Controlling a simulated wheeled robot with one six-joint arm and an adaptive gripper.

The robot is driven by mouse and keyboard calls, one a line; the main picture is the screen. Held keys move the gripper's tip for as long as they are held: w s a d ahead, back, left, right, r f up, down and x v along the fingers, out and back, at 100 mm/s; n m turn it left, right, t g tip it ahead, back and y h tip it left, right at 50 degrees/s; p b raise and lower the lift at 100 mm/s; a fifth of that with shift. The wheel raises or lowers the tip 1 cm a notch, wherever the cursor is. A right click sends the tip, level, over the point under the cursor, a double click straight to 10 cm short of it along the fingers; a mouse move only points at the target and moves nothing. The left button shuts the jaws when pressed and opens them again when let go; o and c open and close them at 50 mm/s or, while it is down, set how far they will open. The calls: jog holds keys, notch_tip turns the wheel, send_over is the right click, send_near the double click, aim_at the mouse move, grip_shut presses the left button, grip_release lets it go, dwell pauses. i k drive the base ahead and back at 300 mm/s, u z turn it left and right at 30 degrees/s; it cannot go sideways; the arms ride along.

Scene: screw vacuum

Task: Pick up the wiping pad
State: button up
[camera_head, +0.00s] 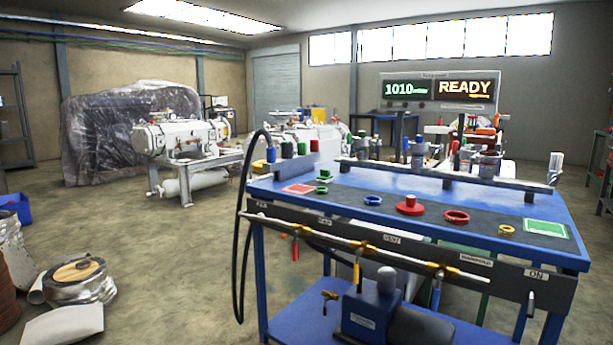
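I cannot make out for certain which thing is the wiping pad. A blue workbench (340,182) stands in the right half, with a dark mat on its top. A flat red rectangle (300,188) lies at the mat's left end, and a flat green rectangle with a pale border (545,228) lies at its right end. Between them are green rings (323,176), a blue ring (373,201), a red knob-topped piece (410,205), a red ring (456,216) and a yellow ring (506,230). My gripper is not in view.
A pump (385,300) sits on the lower shelf. A black hose (238,250) hangs at the left side. Rolls and sacks (78,282) lie at lower left.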

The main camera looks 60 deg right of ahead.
aim_at(324, 178)
jog(key=z, duration=0.55)
jog(key=i, duration=0.85)
jog(key=z, duration=0.85)
